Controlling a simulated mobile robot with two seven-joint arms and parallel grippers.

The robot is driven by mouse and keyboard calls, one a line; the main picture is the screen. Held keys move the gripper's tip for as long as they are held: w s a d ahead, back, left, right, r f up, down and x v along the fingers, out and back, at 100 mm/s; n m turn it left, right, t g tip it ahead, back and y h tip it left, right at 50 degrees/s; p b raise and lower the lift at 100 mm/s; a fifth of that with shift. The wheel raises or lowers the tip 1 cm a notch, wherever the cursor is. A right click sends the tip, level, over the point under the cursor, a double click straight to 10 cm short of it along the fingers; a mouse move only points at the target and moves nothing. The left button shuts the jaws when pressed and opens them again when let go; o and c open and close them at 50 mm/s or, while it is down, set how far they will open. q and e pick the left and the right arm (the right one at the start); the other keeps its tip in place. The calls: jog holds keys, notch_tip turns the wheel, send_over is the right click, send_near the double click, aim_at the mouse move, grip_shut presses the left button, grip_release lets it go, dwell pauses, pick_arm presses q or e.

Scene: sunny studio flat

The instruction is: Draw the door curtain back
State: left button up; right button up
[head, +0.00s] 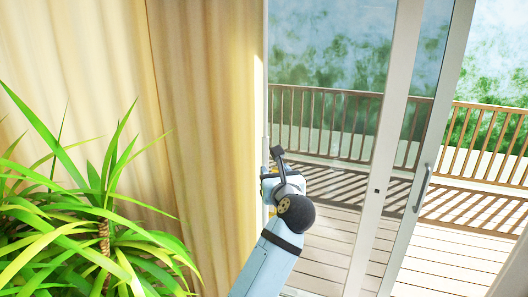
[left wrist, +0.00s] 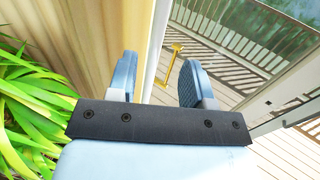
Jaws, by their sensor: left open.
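The cream-yellow curtain (head: 205,120) hangs in folds on the left, its right edge beside the glass door (head: 325,90). It also fills the upper left of the left wrist view (left wrist: 75,40). My left gripper (head: 275,165) is at the curtain's right edge, low in front of the glass. In the left wrist view its two fingers (left wrist: 157,80) are apart, with nothing clearly held between them. The curtain edge passes close to the left finger; I cannot tell whether they touch. My right gripper is not in view.
A leafy green plant (head: 90,220) stands at lower left, in front of the curtain. A sliding door frame with a grey handle (head: 423,188) stands to the right. A small gold-coloured bar (left wrist: 170,65) shows beyond the fingers. Outside are a wooden deck and railing (head: 340,125).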

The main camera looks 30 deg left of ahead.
aim_at(265, 157)
pick_arm(q)
jog(key=p+x, duration=0.2)
jog(key=x, duration=1)
jog(key=shift+a, duration=0.1)
grip_shut()
jog(key=shift+a, duration=0.1)
